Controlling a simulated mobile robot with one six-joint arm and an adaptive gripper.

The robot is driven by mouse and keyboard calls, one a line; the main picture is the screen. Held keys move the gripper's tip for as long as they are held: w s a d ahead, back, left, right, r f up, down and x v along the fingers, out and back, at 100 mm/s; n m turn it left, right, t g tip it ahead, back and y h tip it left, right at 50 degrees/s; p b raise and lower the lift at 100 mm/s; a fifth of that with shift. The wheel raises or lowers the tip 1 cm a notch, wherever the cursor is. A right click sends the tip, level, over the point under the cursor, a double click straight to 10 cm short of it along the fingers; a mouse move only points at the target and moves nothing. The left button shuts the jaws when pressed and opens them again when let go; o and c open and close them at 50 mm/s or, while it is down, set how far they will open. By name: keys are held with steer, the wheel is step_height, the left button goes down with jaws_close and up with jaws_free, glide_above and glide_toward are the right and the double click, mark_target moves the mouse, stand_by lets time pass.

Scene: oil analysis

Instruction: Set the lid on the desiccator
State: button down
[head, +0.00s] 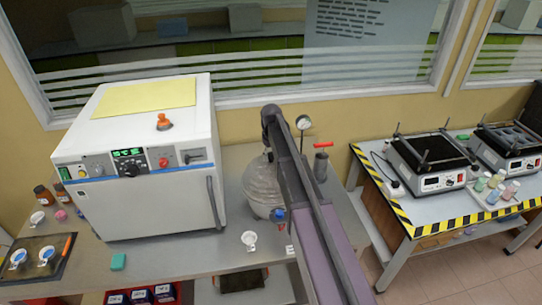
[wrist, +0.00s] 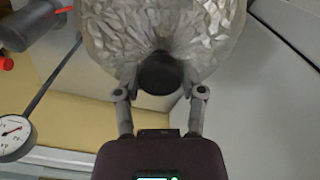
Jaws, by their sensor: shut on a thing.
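A faceted clear glass vessel, the desiccator (head: 263,190), stands on the bench right of the white oven, partly hidden by my arm. In the wrist view, the faceted glass lid (wrist: 205,30) fills the upper middle, with a dark round knob (wrist: 160,73) on it. My gripper (wrist: 161,80) has its two fingers on either side of this knob and is shut on it. I cannot tell whether the lid's rim touches the desiccator base.
A pressure gauge (head: 303,123) and a red-handled grey cylinder (head: 321,164) stand close behind and right of the glass. The white oven (head: 150,165) blocks the left. A small white cup (head: 249,239) sits in front.

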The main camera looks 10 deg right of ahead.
steer(key=shift+f, duration=0.25)
steer(key=shift+c, duration=0.6)
jaws_free()
steer(key=shift+r, duration=0.1)
